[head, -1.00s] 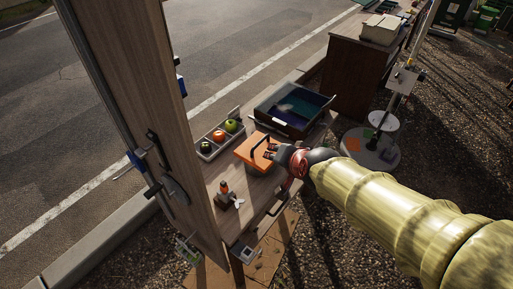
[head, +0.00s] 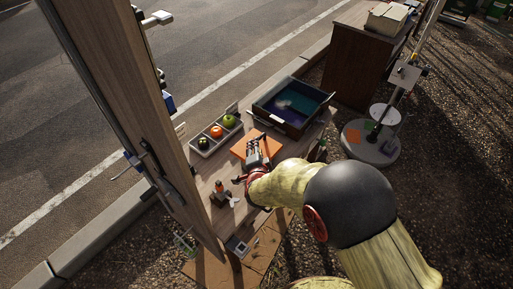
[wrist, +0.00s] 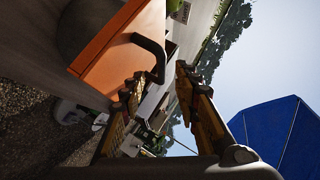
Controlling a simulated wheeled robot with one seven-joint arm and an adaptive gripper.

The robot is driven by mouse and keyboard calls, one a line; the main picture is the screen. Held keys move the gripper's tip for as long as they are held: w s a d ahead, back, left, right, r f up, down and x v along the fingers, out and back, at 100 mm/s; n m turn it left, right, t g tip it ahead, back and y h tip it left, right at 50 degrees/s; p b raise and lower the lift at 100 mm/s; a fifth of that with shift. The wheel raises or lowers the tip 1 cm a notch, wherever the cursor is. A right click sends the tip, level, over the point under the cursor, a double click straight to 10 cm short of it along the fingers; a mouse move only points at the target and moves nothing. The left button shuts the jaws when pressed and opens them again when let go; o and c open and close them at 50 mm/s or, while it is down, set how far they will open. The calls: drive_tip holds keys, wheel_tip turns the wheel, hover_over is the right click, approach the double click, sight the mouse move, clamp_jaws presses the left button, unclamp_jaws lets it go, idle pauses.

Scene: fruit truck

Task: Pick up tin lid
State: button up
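The tin lid (head: 241,148) is a flat orange piece on the wooden counter, partly covered by my gripper in the head view. In the wrist view, the lid (wrist: 108,42) shows as an orange slab at upper left with a dark bent handle (wrist: 151,48). My gripper (head: 259,146) is over the lid in the head view. In the wrist view, my gripper (wrist: 158,84) is open, with its two fingers apart and the handle's end by the gap between the tips. I cannot tell whether a finger touches the handle.
A grey tray (head: 202,143) with a dark, a red and a green fruit stands left of the lid. A dark open box (head: 296,122) stands behind. A small orange-topped item (head: 219,188) is in front, near a tall wooden panel (head: 125,110).

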drive_tip(key=shift+b+x, duration=0.3)
drive_tip(key=shift+x, duration=1.7)
drive_tip(key=shift+c, duration=0.9)
clamp_jaws()
